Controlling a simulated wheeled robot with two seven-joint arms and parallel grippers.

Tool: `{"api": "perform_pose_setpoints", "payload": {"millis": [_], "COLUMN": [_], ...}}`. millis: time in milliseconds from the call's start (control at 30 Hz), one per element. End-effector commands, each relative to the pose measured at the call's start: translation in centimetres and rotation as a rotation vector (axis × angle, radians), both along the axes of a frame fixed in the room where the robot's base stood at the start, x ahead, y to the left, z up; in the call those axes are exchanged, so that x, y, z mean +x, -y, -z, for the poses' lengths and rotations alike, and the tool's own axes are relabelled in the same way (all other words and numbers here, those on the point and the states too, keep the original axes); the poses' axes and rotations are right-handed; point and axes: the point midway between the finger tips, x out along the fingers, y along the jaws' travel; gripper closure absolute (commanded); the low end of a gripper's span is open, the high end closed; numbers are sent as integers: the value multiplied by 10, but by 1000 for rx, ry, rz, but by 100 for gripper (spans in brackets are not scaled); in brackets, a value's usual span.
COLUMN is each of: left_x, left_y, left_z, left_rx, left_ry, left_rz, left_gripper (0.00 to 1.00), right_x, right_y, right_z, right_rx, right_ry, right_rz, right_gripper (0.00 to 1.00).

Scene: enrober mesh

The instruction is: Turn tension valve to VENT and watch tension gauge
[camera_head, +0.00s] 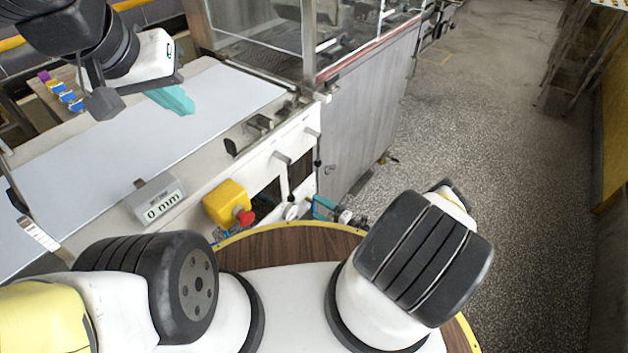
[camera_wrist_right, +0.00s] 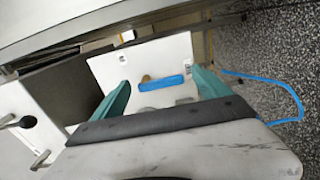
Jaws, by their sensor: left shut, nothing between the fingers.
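My left gripper (camera_head: 180,102) is shut and empty, its teal fingers together above the pale belt at the upper left. My right gripper shows in the right wrist view (camera_wrist_right: 162,92) with its teal fingers wide apart. Between and beyond them is a white panel (camera_wrist_right: 105,68) with a blue bar (camera_wrist_right: 162,83) and a small tan knob (camera_wrist_right: 146,78); I cannot tell whether either is the tension valve. No finger visibly touches them. In the head view a small white round part (camera_head: 291,211), possibly the tension gauge, sits low on the machine's side; no reading is legible.
A blue hose (camera_wrist_right: 298,105) loops right of my right gripper. Speckled floor (camera_head: 480,130) is open to the right.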

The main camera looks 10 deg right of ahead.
Motion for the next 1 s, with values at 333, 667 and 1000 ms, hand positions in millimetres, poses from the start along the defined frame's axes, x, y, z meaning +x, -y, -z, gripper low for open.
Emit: {"api": "perform_pose_setpoints", "payload": {"millis": [333, 667, 1000], "left_x": [0, 0, 0], "left_y": [0, 0, 0], "left_z": [0, 0, 0], "left_rx": [0, 0, 0], "left_ry": [0, 0, 0], "left_rz": [0, 0, 0], "left_gripper": [100, 100, 100], "right_x": [-2, -39, -56], "right_y": [2, 39, 55], "right_z": [0, 0, 0], "right_rx": [-1, -1, 0], "right_ry": [2, -1, 1], "right_rz": [-1, 1, -1], "right_gripper": [13, 13, 13]}}
